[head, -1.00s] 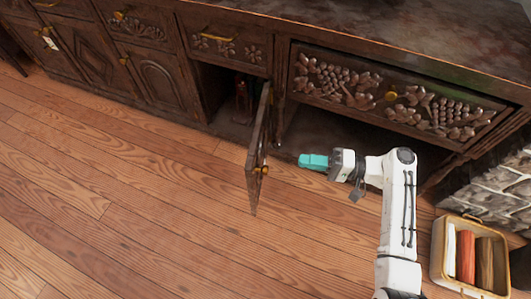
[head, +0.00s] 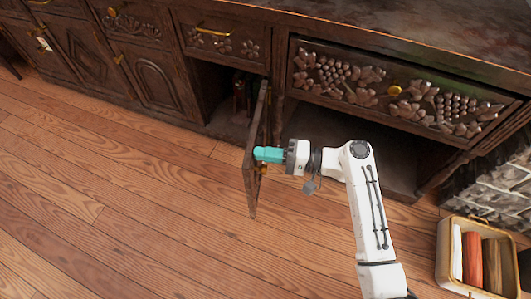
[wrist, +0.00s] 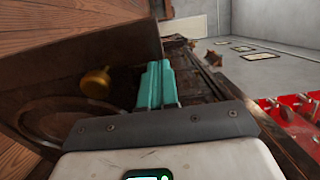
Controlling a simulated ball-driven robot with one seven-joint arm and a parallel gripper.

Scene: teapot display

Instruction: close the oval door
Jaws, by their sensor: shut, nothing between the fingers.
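The oval door (head: 250,190) is a dark wooden cabinet door standing wide open, jutting out over the floor, seen nearly edge-on. In the wrist view its carved oval panel (wrist: 45,118) lies at the left, with a brass knob (wrist: 96,83) above it. My gripper (head: 260,154) has teal fingers, shut and empty, pointing left at the knob side of the door. The fingertips overlap the door in the head view; I cannot tell whether they touch. In the wrist view the fingers (wrist: 157,72) are right of the knob.
The open compartment (head: 225,95) behind the door holds a dark object that is hard to make out. A carved grape drawer (head: 395,88) is at the right. A basket (head: 447,255) with rolled items stands at the lower right. The wooden floor at left is clear.

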